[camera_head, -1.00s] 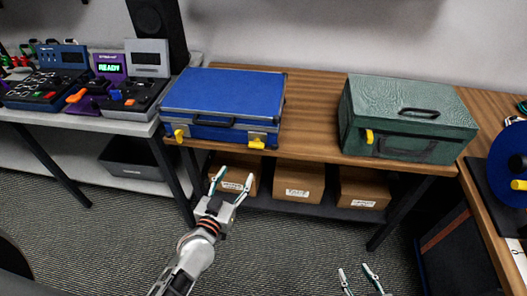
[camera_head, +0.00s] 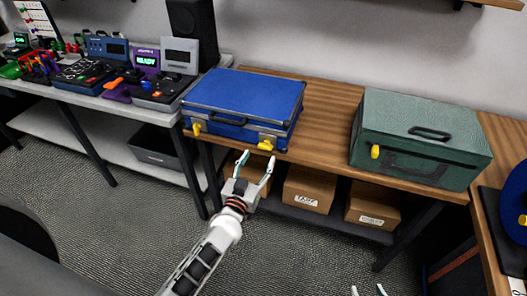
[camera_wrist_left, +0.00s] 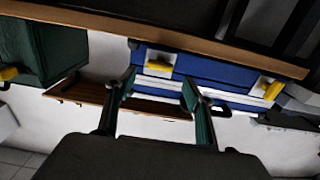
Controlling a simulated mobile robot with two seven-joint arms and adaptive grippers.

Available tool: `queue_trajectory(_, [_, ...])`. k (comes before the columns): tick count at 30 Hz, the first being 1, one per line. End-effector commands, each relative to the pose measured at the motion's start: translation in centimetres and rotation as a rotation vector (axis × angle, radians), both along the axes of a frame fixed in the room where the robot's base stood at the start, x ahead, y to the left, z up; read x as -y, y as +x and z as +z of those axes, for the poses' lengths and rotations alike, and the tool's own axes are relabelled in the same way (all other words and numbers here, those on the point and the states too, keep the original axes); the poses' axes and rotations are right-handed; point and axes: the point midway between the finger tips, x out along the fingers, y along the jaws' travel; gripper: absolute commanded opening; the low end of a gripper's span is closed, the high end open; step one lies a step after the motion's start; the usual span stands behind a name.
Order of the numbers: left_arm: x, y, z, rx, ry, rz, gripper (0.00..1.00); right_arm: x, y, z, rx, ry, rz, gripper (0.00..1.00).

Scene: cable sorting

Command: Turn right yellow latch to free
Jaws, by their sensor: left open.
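A blue case (camera_head: 245,98) lies on the wooden table, with two yellow latches on its front. Its right yellow latch (camera_head: 266,144) lies roughly sideways on its plate and also shows in the left wrist view (camera_wrist_left: 158,67). Its left yellow latch (camera_head: 197,127) points more upright in the head view. My left gripper (camera_head: 257,159) is open and empty, just below and in front of the right latch. In the left wrist view that latch appears between and beyond the open fingertips (camera_wrist_left: 159,84). Only the fingertips of my right gripper (camera_head: 367,290) show, apart, at the bottom edge.
A green case (camera_head: 420,130) with a yellow latch (camera_head: 375,151) stands right of the blue case. Cardboard boxes (camera_head: 307,189) sit on the shelf below. Devices (camera_head: 160,85) fill the left table. A blue disc (camera_head: 513,200) is at the right edge.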

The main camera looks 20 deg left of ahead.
Motion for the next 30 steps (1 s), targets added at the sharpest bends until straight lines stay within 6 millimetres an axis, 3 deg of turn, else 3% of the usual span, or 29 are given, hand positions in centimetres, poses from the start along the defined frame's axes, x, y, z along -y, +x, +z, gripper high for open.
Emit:
queue_trajectory(3, [0.1, 2.1, 0.0, 0.001, -0.001, 0.000, 0.53, -0.4, 0.0, -0.1, 0.001, 0.005, 0.003, 0.40])
queue_trajectory(9, [0.2, 4.3, -0.1, 0.000, 0.000, -0.001, 0.53, -0.5, 0.2, 0.0, 0.008, 0.008, 0.004, 0.40])
queue_trajectory(21, [0.2, 5.0, -0.1, -0.001, 0.000, 0.000, 0.53, -0.4, 0.3, 0.3, 0.015, 0.006, 0.006, 0.40])
queue_trajectory(25, [0.2, 5.0, 0.0, -0.001, 0.000, 0.000, 0.19, -0.3, 0.3, 0.1, 0.012, 0.006, 0.005, 0.40])
queue_trajectory(26, [0.2, 5.0, 0.0, -0.001, 0.000, 0.000, 0.14, -0.3, 0.3, 0.1, 0.011, 0.005, 0.005, 0.40])
queue_trajectory(30, [0.2, 5.0, 0.0, -0.001, -0.001, 0.000, 0.14, -0.3, 0.2, -0.1, 0.008, 0.004, 0.005, 0.40])
